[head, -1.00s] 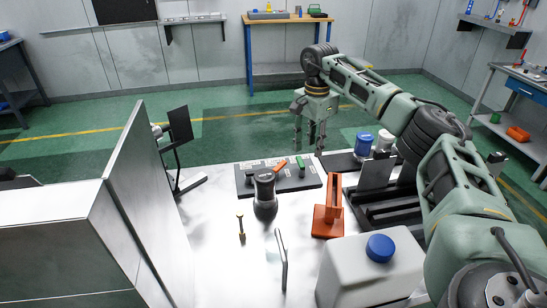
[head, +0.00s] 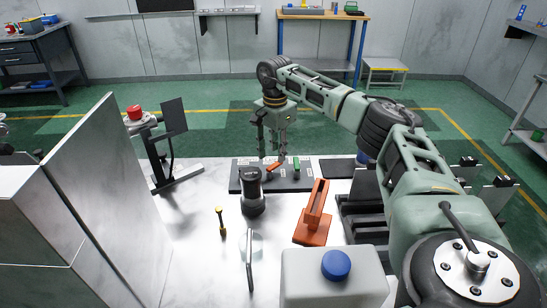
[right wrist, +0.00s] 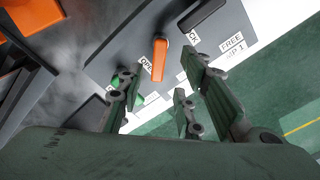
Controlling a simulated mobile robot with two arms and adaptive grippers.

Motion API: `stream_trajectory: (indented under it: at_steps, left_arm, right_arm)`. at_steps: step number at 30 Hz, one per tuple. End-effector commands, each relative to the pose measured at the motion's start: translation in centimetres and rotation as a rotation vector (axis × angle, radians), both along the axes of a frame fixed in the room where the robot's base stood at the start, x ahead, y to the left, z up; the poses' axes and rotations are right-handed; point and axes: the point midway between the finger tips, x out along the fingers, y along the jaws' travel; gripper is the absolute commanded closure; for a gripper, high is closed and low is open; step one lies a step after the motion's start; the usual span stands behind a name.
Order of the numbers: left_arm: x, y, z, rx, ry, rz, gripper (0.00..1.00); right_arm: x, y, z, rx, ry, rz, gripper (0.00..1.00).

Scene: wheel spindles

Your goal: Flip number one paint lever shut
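The dark lever panel (head: 240,186) lies on the pale bench with printed labels. An orange lever (head: 273,167) and a green lever (head: 296,169) stand on it. The right wrist view shows the orange lever (right wrist: 160,58) upright near the middle, a black lever (right wrist: 201,14) at the top and green parts (right wrist: 115,81) behind a finger. I cannot tell which lever is number one paint. My right gripper (head: 272,150) is open and empty, fingers down, over the panel's back edge near the orange lever; its spread fingers show in the wrist view (right wrist: 165,98). My left gripper is not in view.
A dark cylinder (head: 252,192) stands before the panel and hides part of it. A tall grey panel (head: 100,190) blocks the left.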

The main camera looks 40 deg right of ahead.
Motion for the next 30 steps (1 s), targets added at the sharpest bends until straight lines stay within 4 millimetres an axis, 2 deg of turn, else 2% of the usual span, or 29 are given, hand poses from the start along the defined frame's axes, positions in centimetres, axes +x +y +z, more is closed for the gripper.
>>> stream_trajectory:
  at_steps: [3, 7, 13, 17, 28, 30]
  left_arm:
    - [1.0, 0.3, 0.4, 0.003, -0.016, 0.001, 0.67]
    - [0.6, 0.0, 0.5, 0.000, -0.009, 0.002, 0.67]
    - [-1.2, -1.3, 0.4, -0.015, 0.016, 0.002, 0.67]
    - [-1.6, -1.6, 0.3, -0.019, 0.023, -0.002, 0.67]
    - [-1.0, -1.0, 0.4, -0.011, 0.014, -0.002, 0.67]
    - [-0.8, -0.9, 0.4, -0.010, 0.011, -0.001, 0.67]
  right_arm:
    - [-0.1, 0.0, -1.7, 0.000, 0.004, -0.001, 0.67]
    - [-0.1, 0.0, -2.9, 0.000, 0.002, -0.001, 0.67]
    - [0.0, 0.0, -3.4, 0.000, 0.000, -0.001, 0.67]
    - [0.0, -0.1, -3.4, 0.000, 0.000, -0.001, 0.67]
    - [0.0, 0.0, -3.3, 0.000, 0.000, -0.001, 1.00]
    - [0.0, 0.0, -3.3, 0.000, 0.000, -0.001, 1.00]
